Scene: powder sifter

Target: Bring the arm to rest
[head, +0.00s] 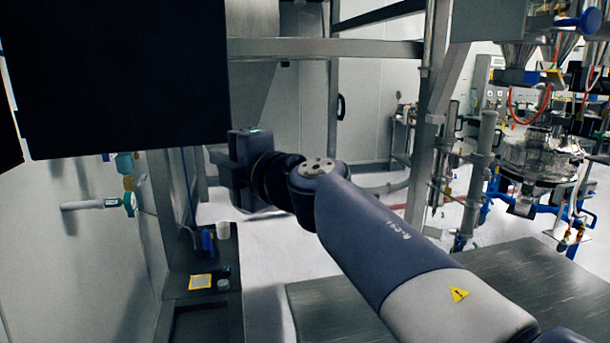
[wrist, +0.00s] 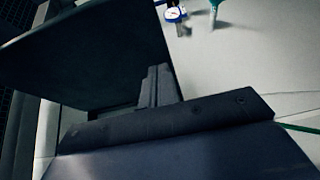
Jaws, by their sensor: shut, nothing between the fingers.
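My arm reaches from the lower right of the head view toward the centre left. My gripper (head: 214,156) is at its far end, pointing left, just below the right lower corner of a large dark panel (head: 125,80). In the wrist view my gripper (wrist: 158,72) shows two dark fingers close together, shut and empty. A large dark flat surface fills the area behind and left of them. Whether the fingers touch it I cannot tell.
A dark bench (head: 205,268) with a yellow-framed pad (head: 200,282) and small containers lies below the gripper. A wall pipe (head: 90,204) is at left. A steel frame post (head: 425,130) and a glass vessel (head: 540,158) stand at right. A gauge (wrist: 174,14) shows in the wrist view.

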